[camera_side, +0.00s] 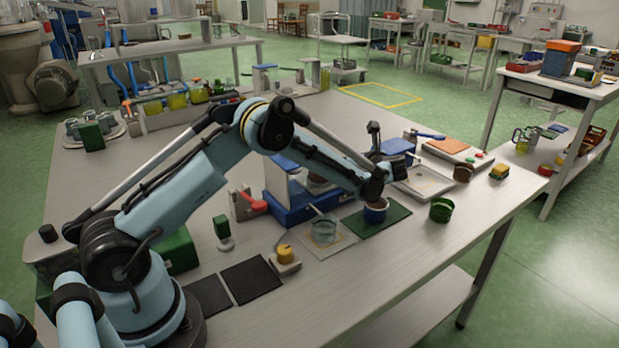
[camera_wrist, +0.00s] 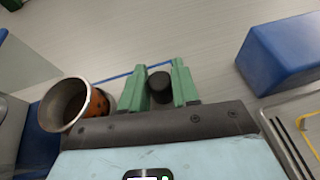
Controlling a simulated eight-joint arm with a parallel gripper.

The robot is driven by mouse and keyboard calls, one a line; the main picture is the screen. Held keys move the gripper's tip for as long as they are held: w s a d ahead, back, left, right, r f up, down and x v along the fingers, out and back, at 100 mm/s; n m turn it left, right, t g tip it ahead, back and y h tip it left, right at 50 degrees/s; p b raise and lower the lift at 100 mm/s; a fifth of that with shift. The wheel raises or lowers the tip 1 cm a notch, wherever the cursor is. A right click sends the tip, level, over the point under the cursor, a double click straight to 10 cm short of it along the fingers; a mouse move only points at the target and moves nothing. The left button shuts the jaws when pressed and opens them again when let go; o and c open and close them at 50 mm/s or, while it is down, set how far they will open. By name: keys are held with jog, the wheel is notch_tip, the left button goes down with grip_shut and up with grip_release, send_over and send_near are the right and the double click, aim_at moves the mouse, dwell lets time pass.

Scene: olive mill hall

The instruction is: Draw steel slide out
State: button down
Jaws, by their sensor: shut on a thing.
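In the wrist view my gripper (camera_wrist: 159,92) has its two green fingers closed around a short black knob (camera_wrist: 160,80). The knob's end shows between the fingers, and whatever it belongs to is hidden below. I cannot make out the steel slide clearly; whether the knob is its handle does not show. In the side view the end of my arm is over the far right part of the bench, beside a blue device (camera_side: 290,209) with an upright pale plate. My fingers are hidden there.
A metal cup with a copper-coloured side (camera_wrist: 98,103) stands close left of my fingers. A blue block (camera_wrist: 285,55) is at the right. In the side view a blue cup (camera_side: 376,212) stands on a green mat (camera_side: 395,217), and a glass beaker (camera_side: 324,232) is nearby.

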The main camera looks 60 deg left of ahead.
jog(key=shift+w, duration=2)
jog(key=c, duration=0.9)
grip_release()
jog(key=shift+s, duration=0.1)
jog(key=v, duration=1.2)
